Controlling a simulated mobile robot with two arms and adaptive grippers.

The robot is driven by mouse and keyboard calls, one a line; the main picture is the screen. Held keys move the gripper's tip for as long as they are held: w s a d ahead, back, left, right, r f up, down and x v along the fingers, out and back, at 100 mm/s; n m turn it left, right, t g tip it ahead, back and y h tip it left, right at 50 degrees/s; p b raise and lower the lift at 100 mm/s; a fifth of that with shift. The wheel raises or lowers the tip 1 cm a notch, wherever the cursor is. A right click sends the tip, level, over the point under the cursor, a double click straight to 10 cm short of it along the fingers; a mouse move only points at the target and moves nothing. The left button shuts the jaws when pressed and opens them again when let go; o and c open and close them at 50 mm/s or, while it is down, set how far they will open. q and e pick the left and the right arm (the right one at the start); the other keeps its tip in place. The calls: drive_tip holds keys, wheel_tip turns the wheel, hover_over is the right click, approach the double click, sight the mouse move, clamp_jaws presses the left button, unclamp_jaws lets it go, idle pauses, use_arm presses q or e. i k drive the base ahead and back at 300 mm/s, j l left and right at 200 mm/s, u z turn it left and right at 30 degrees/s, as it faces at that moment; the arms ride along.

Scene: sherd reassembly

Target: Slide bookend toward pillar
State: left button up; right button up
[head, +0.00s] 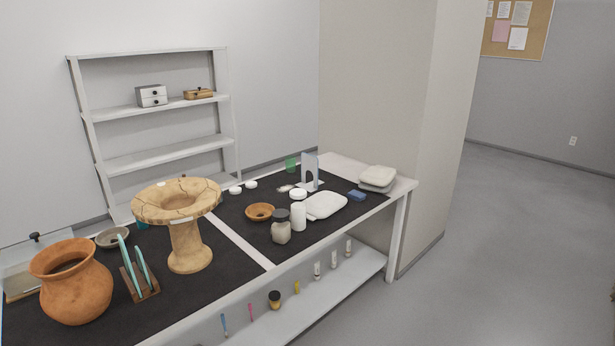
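The bookend (310,172) is a grey-blue upright plate with a dark arched opening. It stands near the back edge of the table, toward its right end, on a pale base. The pillar (380,95) is a wide beige column behind the table's right end. A gap of white tabletop lies between the bookend and the pillar. Neither of my grippers shows in the head view.
A white jar lid (298,194), a white bottle (298,217) and a white folded pad (327,205) crowd the bookend's front. A blue block (357,195) and stacked pale pads (377,178) lie to its right. A green cup (291,165) stands left of it.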

sight(309, 163)
drive_tip(key=i+l+u, duration=0.15)
drive_tip(key=i, duration=0.45)
drive_tip(key=i+l+u, duration=0.2)
drive_tip(key=i+l, duration=0.25)
drive_tip(key=i+l+u, duration=0.15)
drive_tip(key=i+l, duration=0.3)
drive_tip(key=i, duration=0.2)
